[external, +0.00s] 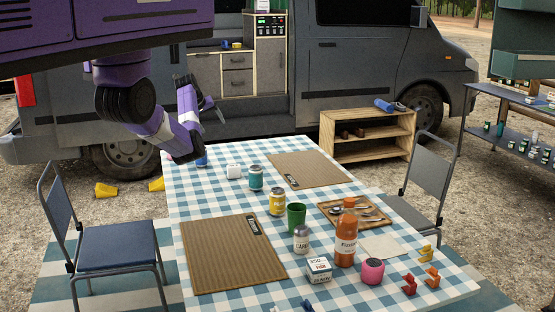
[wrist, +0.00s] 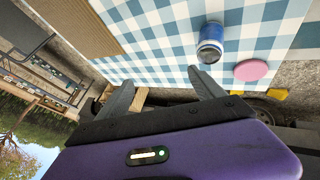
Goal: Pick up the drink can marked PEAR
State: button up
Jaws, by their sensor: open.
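Several cans stand on the checked table. A teal can (external: 256,179) and a yellow can (external: 277,202) stand mid-table, and a grey can (external: 301,239) stands nearer the front. A blue can (external: 201,161) is partly hidden behind my arm at the table's far left; a blue can (wrist: 209,43) with a pale band shows in the wrist view. I cannot read PEAR on any of them. My gripper (external: 200,98) is raised above the far left end of the table. In the wrist view its fingers (wrist: 160,82) are spread and empty, apart from the blue can.
Near the grey can are a green cup (external: 296,216), an orange bottle (external: 346,235), a white box (external: 319,270) and a pink item (external: 372,271). A white mug (external: 234,171) stands by the teal can. Brown mats (external: 232,255) lie flat. Chairs (external: 115,240) flank the table.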

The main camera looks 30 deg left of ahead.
jog(key=s+d+f+n+t+h+p, duration=0.1)
jog(key=d+n, duration=0.1)
jog(key=d, duration=0.4)
jog(key=s+d+f+n+t+h, duration=0.1)
jog(key=d+f+n+h, duration=0.15)
jog(key=d, duration=0.25)
notch_tip(320, 180, up, 8)
jog(key=n+t+h+p, duration=0.1)
jog(key=n+h+p, duration=0.1)
jog(key=n+h, duration=1)
send_over(277, 202)
jog(key=a, duration=0.6)
jog(key=y, duration=0.1)
jog(key=shift+n, duration=0.35)
jog(key=f, duration=2)
jog(key=shift+w+d+f, duration=0.15)
jog(key=shift+w+f, duration=0.05)
jog(key=shift+f, duration=0.2)
jog(key=shift+w+d+f, duration=0.1)
jog(key=shift+d, duration=0.05)
jog(key=x, duration=0.7)
jog(key=shift+d+f, duration=0.25)
jog(key=shift+d, duration=0.15)
